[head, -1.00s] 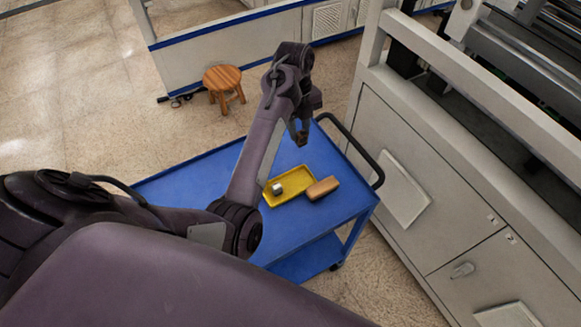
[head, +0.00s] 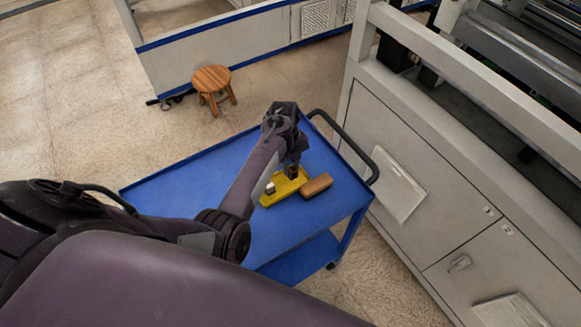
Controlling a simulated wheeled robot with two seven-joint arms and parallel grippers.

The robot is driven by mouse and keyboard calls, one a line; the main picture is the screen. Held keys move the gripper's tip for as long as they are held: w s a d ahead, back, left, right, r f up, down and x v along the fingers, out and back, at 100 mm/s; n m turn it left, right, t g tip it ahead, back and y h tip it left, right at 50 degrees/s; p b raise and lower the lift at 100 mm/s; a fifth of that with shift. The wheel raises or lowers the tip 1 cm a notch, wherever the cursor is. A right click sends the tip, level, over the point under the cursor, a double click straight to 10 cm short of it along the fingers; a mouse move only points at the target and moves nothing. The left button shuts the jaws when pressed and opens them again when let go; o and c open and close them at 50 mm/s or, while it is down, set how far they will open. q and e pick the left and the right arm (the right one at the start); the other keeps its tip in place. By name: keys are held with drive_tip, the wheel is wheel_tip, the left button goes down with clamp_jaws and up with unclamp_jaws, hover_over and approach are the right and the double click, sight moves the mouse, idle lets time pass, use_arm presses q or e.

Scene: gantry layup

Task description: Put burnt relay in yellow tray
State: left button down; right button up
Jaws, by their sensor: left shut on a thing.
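The yellow tray (head: 281,195) lies on the blue cart top, partly hidden by my left arm. A small silvery block (head: 270,188) sits in its left part. My left gripper (head: 294,172) points down over the tray's far right part and is shut on a small dark thing, which I take to be the burnt relay. It is hard to make out against the dark fingers, and I cannot tell whether it touches the tray. My right gripper is out of view.
A brown block (head: 316,188) lies on the blue cart (head: 316,222) just right of the tray. The cart has a dark handle (head: 345,146) at its right end. A grey machine cabinet (head: 400,170) stands to the right, and a wooden stool (head: 212,80) stands behind.

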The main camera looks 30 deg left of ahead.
use_arm(q)
wheel_tip(320, 180, down, 2)
drive_tip(key=shift+f, duration=0.1)
drive_tip(key=c, duration=1.2)
unclamp_jaws()
drive_tip(key=r, duration=0.4)
drive_tip(key=a+r+b, duration=0.1)
drive_tip(key=r, duration=0.3)
drive_tip(key=w+r, duration=0.1)
drive_tip(key=r, duration=0.3)
drive_tip(key=shift+a+b, duration=0.3)
drive_tip(key=shift+b, duration=0.05)
